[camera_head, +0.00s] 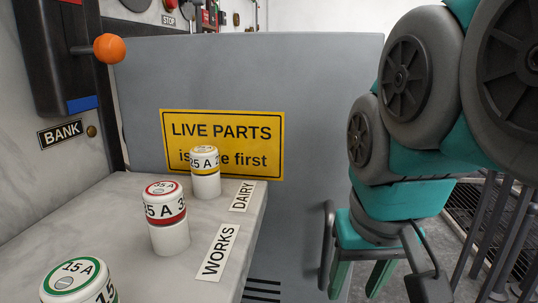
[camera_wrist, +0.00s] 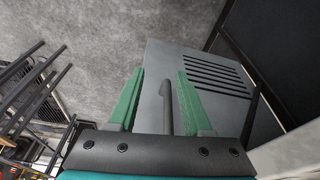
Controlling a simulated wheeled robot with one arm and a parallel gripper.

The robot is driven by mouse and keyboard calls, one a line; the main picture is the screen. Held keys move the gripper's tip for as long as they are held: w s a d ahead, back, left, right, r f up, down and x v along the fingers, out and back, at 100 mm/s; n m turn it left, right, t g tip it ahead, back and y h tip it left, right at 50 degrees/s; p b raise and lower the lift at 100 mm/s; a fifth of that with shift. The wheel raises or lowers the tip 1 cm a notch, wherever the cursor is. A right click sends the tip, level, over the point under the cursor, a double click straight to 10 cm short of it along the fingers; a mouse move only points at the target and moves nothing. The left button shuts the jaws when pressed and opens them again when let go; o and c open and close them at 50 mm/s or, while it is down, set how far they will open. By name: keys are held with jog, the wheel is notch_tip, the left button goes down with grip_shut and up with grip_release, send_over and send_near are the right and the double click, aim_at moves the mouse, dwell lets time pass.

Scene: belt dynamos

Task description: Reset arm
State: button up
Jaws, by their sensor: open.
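My gripper (camera_head: 359,282) hangs low at the right of the head view, fingers pointing down, to the right of the pale shelf and apart from it. Its two green fingers are spread in the wrist view (camera_wrist: 158,85), with nothing held. A dark grey bar (camera_wrist: 166,105) shows between the fingers in the wrist view; I cannot tell what it belongs to. My arm is folded at the right of the head view.
A pale shelf (camera_head: 120,205) holds fuses with green (camera_head: 78,284), red (camera_head: 166,215) and yellow (camera_head: 205,172) bands. A grey panel (camera_head: 330,80) bears a yellow sign (camera_head: 222,122). An orange-knobbed lever (camera_head: 109,48) sticks out at left. Dark metal legs (camera_wrist: 30,90) stand left in the wrist view.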

jog(key=s+d+f+g, duration=0.1)
jog(key=s+f, duration=0.2)
jog(key=f, duration=0.4)
jog(key=s+d+f+g+p, duration=0.1)
jog(key=s+f+g, duration=0.1)
jog(key=f, duration=0.5)
jog(key=s+d+f+g+p, duration=0.1)
jog(key=s+d+f, duration=0.1)
jog(key=s+f, duration=0.2)
notch_tip(320, 180, down, 3)
jog(key=shift+s+r+g, duration=0.1)
jog(key=shift+s+g, duration=0.05)
jog(key=shift+g, duration=0.15)
jog(key=shift+d, duration=0.15)
